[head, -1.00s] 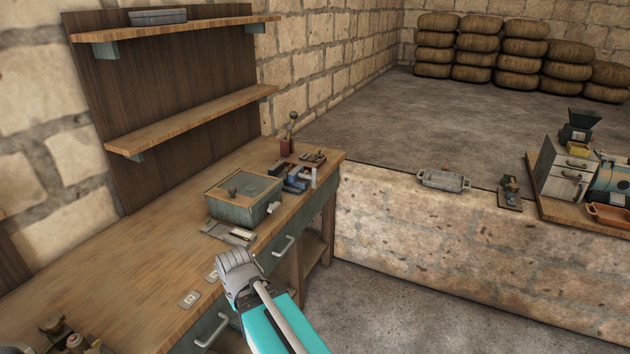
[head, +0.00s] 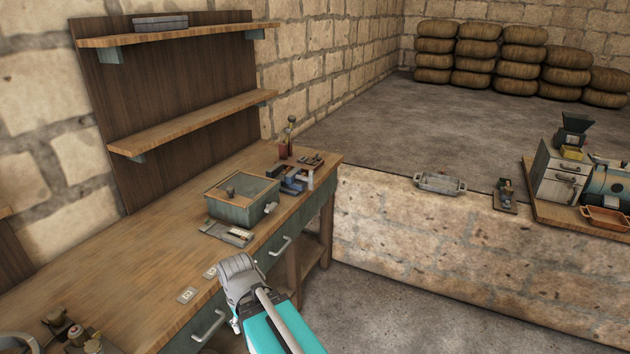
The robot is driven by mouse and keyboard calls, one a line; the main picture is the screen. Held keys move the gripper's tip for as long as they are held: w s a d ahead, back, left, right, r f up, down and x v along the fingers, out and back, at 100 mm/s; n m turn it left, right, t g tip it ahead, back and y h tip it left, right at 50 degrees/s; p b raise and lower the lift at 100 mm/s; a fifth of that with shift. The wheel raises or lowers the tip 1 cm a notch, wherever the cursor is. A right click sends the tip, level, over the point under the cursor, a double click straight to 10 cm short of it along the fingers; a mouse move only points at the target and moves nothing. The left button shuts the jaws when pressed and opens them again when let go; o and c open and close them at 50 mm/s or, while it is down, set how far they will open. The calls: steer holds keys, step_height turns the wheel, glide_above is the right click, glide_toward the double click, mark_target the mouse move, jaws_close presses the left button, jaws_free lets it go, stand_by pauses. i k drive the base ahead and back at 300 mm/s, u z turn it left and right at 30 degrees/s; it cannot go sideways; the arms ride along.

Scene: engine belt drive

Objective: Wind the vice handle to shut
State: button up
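A blue and dark vice (head: 292,182) stands at the far right end of the wooden workbench (head: 150,250). A pale upright piece at its right side may be its handle, but it is too small to tell. How far apart the jaws are cannot be made out. My gripper (head: 238,276) is over the front edge of the bench, nearer to me than the vice and well apart from it. It is seen from behind; its fingertips are hidden, and I see nothing held in it.
A green box with a glass-like lid (head: 241,200) and a grey flat tool (head: 228,233) lie between my gripper and the vice. A red holder (head: 285,151) stands behind the vice. Drawer handles (head: 281,246) jut from the bench front. A stone ledge (head: 430,230) runs right.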

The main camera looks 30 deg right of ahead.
mark_target(310, 179)
steer(key=k, duration=1.2)
steer(key=z, duration=0.4)
steer(key=i, duration=1.15)
steer(key=z, duration=0.35)
steer(key=i, duration=1.1)
steer(key=u, duration=0.5)
